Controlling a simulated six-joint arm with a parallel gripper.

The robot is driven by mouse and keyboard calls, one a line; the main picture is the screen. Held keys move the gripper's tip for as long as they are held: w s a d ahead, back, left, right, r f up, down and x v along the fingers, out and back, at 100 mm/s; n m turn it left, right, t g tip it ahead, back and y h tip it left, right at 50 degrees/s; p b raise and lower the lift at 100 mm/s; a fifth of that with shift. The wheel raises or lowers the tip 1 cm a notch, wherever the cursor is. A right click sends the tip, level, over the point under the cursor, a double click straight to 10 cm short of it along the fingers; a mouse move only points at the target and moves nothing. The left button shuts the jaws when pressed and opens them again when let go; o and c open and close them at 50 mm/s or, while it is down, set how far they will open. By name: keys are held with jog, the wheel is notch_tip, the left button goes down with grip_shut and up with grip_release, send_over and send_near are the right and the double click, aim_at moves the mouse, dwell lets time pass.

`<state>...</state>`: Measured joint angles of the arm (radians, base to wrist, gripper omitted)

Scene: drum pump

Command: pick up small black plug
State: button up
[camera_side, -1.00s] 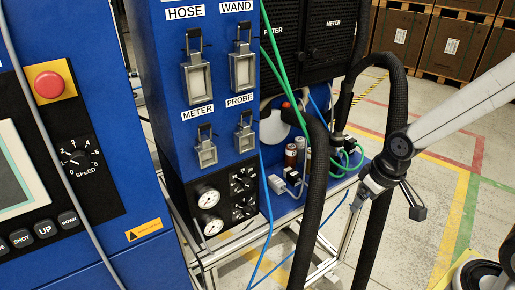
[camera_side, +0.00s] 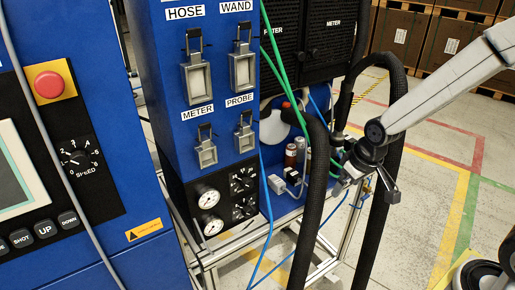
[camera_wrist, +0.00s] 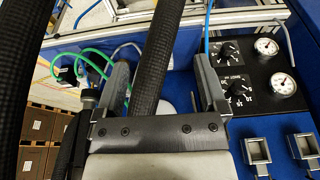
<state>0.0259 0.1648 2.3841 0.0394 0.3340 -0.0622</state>
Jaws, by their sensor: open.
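My gripper (camera_wrist: 163,72) is open in the wrist view, with one grey finger on either side and a thick black hose crossing in front of or between them. I cannot tell its depth there. In the side view my gripper (camera_side: 340,182) is partly hidden near the black hoses, at the right end of the blue shelf (camera_side: 287,208). I cannot pick out the small black plug for certain in either view. Small grey connectors (camera_side: 279,185), a brown cylinder (camera_side: 291,155) and a white cylinder (camera_side: 301,146) stand on the shelf.
Thick black hoses (camera_side: 313,195) hang close to my gripper. Green tubes (camera_wrist: 93,57) and a blue cable (camera_side: 263,190) run nearby. The panel with gauges (camera_wrist: 284,85) and dials is at the right in the wrist view. Open floor (camera_side: 425,215) lies right of the frame.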

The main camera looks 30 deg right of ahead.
jog(key=w+d+f, duration=0.1)
jog(key=w+f, duration=0.1)
jog(key=w, duration=0.5)
jog(key=w+d+f, duration=0.2)
jog(key=w+f, duration=0.1)
jog(key=w, duration=0.3)
jog(key=t, duration=0.2)
send_over(296, 175)
jog(key=s, duration=0.2)
notch_tip(296, 175, down, 7)
jog(key=shift+s+f, duration=0.1)
jog(key=shift+s, duration=0.1)
jog(key=shift+f+g, duration=0.1)
jog(key=shift+g, duration=0.2)
jog(key=shift+x, duration=1.2)
jog(key=shift+x, duration=2.65)
jog(key=shift+d, duration=0.1)
grip_shut()
